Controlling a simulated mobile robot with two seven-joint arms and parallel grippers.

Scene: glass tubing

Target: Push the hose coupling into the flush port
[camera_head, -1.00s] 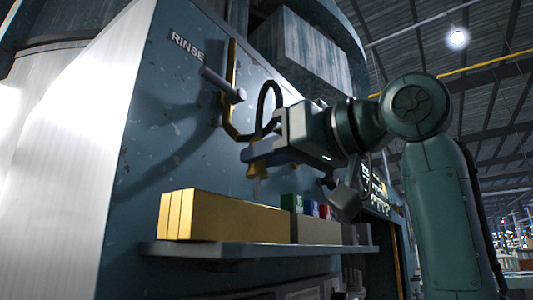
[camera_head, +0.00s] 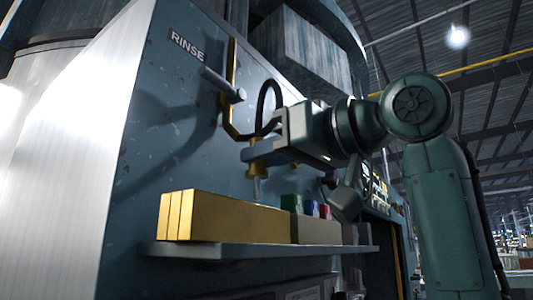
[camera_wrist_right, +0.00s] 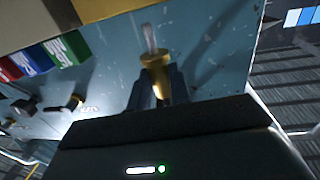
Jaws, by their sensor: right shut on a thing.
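My right gripper (camera_head: 262,155) is shut on a brass hose coupling (camera_head: 259,168) in front of the blue-grey panel, above the shelf. In the right wrist view the dark fingers of the gripper (camera_wrist_right: 158,92) grip the brass coupling (camera_wrist_right: 155,65) from both sides. A pale, clear stem (camera_wrist_right: 149,38) sticks out of its far end, and in the head view it points down. A black hose (camera_head: 270,92) loops up behind the gripper; its lower end is hidden. I cannot make out the flush port for certain. My left gripper is not in view.
A shelf (camera_head: 225,250) below the gripper carries a long brass-coloured block (camera_head: 225,216) and small green, blue and red boxes (camera_head: 305,206). A brass pipe (camera_head: 229,115) and a grey rod (camera_head: 222,84) stand out from the panel below a RINSE label (camera_head: 187,47).

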